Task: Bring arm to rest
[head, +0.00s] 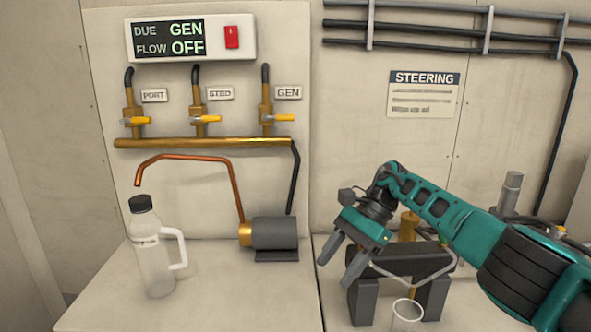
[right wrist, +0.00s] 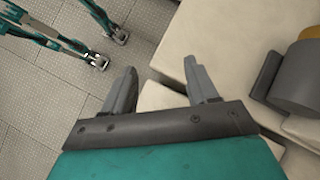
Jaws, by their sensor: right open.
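My right arm (head: 470,237) comes in from the right in the head view. Its gripper (head: 343,270) hangs in front of a dark bracket on the right bench, fingers pointing down and left. In the right wrist view the two fingers of the right gripper (right wrist: 163,88) are spread apart with nothing between them. My left gripper is not in the head view. In the right wrist view, teal arm or leg parts with small grey ends show at the upper left; I cannot tell exactly which part of me they are.
A white jug (head: 153,262) with a dark cap stands on the left bench beside a grey pump (head: 274,233). A clear cup (head: 407,313) stands at the front of the right bench near the dark bracket (head: 400,262). A brass manifold (head: 205,143) with yellow-handled valves is on the wall.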

